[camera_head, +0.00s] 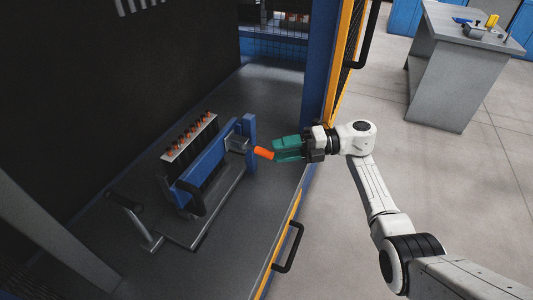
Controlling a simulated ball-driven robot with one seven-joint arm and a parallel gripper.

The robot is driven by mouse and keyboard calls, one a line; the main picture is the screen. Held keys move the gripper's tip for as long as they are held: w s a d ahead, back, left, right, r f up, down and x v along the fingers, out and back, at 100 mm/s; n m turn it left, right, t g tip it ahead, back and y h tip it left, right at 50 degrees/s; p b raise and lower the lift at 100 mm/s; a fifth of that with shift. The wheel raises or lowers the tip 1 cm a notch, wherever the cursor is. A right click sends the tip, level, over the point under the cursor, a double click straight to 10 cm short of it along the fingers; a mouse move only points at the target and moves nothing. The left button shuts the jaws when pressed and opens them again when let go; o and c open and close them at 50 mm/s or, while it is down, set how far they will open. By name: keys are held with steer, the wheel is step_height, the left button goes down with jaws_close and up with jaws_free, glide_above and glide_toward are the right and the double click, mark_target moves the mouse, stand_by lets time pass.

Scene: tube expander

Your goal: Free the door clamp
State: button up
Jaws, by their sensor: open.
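The door clamp (238,143) is a grey metal piece on a blue bracket inside the machine, with an orange handle (264,153) pointing right. My gripper (276,150) has green fingers and is at the right end of the orange handle. Its fingers are open. The fingertips overlap the handle's end in this view, and I cannot tell whether they touch it or have it between them. My white arm reaches in from the lower right.
A blue carriage (205,162) with a row of orange-tipped parts stands left of the clamp. A blue post (318,70) and yellow-edged mesh door (345,50) rise behind my gripper. A black handle (290,248) is below on a yellow edge. A grey workbench (450,75) stands far right; the floor between is clear.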

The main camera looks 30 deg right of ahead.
steer(key=shift+v, duration=2.25)
